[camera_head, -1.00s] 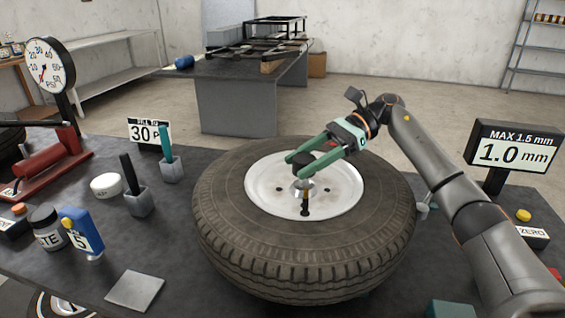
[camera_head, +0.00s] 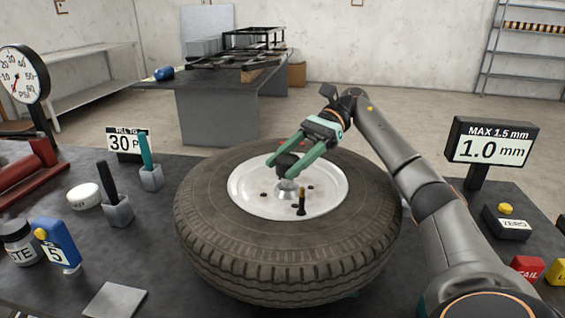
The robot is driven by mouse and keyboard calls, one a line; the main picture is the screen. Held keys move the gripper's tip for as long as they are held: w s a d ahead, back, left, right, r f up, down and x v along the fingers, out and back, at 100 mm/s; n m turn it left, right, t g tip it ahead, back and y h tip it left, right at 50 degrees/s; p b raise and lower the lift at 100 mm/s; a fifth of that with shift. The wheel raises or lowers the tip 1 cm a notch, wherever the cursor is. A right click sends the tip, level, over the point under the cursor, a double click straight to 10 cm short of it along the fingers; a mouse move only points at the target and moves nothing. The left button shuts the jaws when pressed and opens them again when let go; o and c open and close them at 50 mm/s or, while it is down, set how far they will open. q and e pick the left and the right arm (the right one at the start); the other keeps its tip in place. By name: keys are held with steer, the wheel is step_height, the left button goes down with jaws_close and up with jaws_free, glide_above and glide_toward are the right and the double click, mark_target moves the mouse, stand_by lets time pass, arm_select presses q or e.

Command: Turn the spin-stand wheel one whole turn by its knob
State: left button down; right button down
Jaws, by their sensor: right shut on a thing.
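The wheel, a black tyre (camera_head: 290,250) on a white rim (camera_head: 252,190), lies flat on the dark table. A silver hub cone (camera_head: 287,188) stands at its middle, with a dark knob (camera_head: 289,163) above it. My right gripper (camera_head: 286,160), with green fingers, reaches in from the right and is shut on the knob; the fingers partly hide it. A dark valve stem (camera_head: 301,206) stands on the rim in front of the hub and slightly right. My left gripper is not in view.
A display reading 1.0 mm (camera_head: 491,149) and a ZERO button box (camera_head: 507,222) stand at right.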

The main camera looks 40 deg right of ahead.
steer(key=shift+f, duration=0.2)
steer(key=shift+c, duration=1)
jaws_free()
steer(key=shift+r, duration=0.1)
steer(key=shift+r, duration=0.15)
steer(key=shift+r, duration=0.3)
step_height(320, 180, up, 3)
steer(key=shift+s+f+p, duration=0.1)
steer(key=shift+f+p, duration=0.05)
steer(key=shift+p, duration=0.25)
steer(key=s+a+r+b, duration=0.2)
steer(key=s+a+r, duration=0.7)
steer(key=s, duration=0.1)
steer(key=shift+a+r, duration=0.2)
steer(key=shift+a, duration=0.05)
